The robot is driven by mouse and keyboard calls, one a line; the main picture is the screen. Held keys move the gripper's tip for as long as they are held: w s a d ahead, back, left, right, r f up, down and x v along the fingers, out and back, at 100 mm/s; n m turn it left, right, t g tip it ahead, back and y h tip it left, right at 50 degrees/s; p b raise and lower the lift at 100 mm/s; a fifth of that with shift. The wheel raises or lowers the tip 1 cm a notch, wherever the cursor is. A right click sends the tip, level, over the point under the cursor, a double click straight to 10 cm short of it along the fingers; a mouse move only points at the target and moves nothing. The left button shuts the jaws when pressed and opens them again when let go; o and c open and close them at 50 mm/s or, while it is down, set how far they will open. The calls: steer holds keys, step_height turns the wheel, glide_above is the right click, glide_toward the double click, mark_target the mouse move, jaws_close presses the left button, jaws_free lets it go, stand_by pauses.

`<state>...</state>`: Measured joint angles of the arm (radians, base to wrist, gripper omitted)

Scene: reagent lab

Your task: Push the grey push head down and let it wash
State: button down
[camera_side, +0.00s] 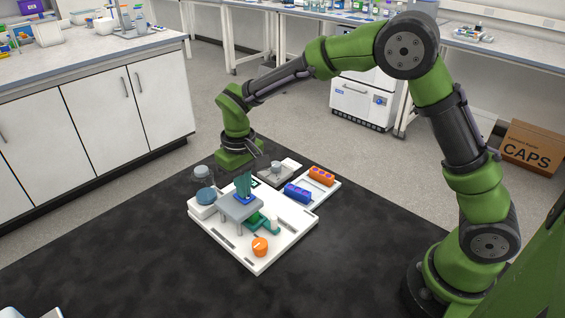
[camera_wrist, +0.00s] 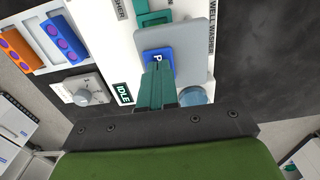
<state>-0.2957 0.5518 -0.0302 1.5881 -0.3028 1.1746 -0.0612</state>
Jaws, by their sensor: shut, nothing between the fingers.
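The grey push head (camera_side: 238,209) is a flat plate on legs over the white washer base (camera_side: 283,241). A blue pad marked P (camera_wrist: 158,57) is on top of it. My gripper (camera_wrist: 155,78) is shut and empty, its teal fingers together. In the side view the fingertips (camera_side: 243,195) point down at the blue pad. They overlap its edge in the wrist view, and I cannot tell whether they touch it. A small display (camera_wrist: 123,93) reads IDLE. A teal part (camera_side: 264,224) shows beside and partly under the push head.
A round knob (camera_wrist: 82,97) sits on a white box beside the washer. A white tray (camera_side: 321,196) holds an orange strip (camera_side: 321,175) and a blue strip (camera_side: 297,192).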

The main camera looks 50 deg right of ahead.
mark_target(251, 198)
steer(key=shift+f, duration=0.3)
steer(key=shift+r, duration=3.6)
steer(key=shift+w, duration=0.1)
steer(key=shift+s+d+f, duration=0.1)
steer(key=shift+s+f, duration=0.1)
steer(key=shift+s, duration=0.35)
steer(key=shift+s+d+f, duration=0.1)
steer(key=shift+s+f, duration=0.05)
steer(key=shift+s, duration=0.4)
steer(key=s+d+r+m+t+y, duration=0.1)
steer(key=s+d+r+m+t, duration=0.1)
steer(key=s, duration=0.7)
steer(key=s+d+r+m+t+y, duration=0.1)
steer(key=s+d+r+t, duration=0.4)
steer(key=s, duration=0.5)
step_height(251, 198, up, 2)
steer(key=shift+d+r+m, duration=0.2)
steer(key=shift+d+m, duration=0.3)
steer(key=shift+d, duration=0.45)
